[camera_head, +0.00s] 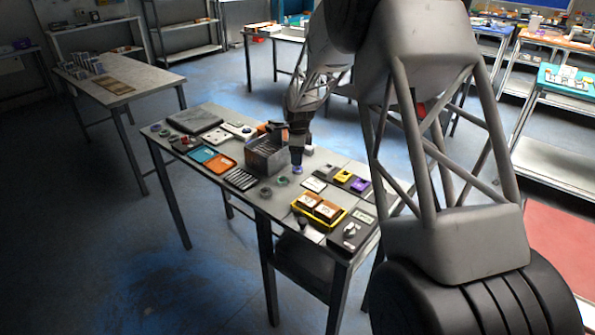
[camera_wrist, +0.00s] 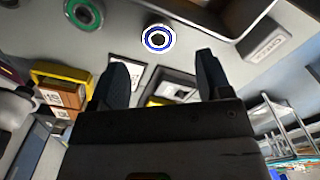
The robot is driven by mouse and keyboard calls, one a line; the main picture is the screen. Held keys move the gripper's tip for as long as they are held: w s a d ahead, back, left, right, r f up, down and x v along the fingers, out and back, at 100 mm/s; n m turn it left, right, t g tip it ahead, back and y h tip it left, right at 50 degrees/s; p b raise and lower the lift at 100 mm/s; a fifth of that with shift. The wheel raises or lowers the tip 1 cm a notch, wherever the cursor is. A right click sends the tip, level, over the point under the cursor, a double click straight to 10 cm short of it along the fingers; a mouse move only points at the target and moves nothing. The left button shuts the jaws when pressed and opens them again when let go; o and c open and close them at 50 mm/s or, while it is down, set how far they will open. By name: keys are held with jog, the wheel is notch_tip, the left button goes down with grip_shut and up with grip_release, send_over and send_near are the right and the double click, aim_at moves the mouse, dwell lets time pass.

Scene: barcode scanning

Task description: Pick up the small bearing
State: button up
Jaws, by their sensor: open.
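Several round ring-shaped parts that look like bearings lie on the table. A blue-ringed one (camera_wrist: 158,38) lies ahead of my fingertips in the wrist view; in the head view it shows just under my gripper (camera_head: 297,160). A green-ringed one (camera_wrist: 84,14) is to its left, and in the head view it also lies left of my gripper (camera_head: 283,180). A dark ring (camera_head: 265,192) lies further left. I cannot tell which is the small bearing. My gripper (camera_wrist: 160,70) is open, pointing down, with nothing between its fingers.
The grey worktable (camera_head: 222,189) is crowded. A dark metal box (camera_head: 265,157) stands close to the left of my gripper. A yellow tray (camera_head: 318,209) with brown boxes is in front. Orange (camera_head: 220,163) and teal trays lie further left.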

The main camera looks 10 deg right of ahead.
aim_at(298, 168)
jog(key=shift+a+f, duration=0.1)
jog(key=shift+f, duration=2.5)
jog(key=c, duration=1)
jog(key=shift+r, duration=5)
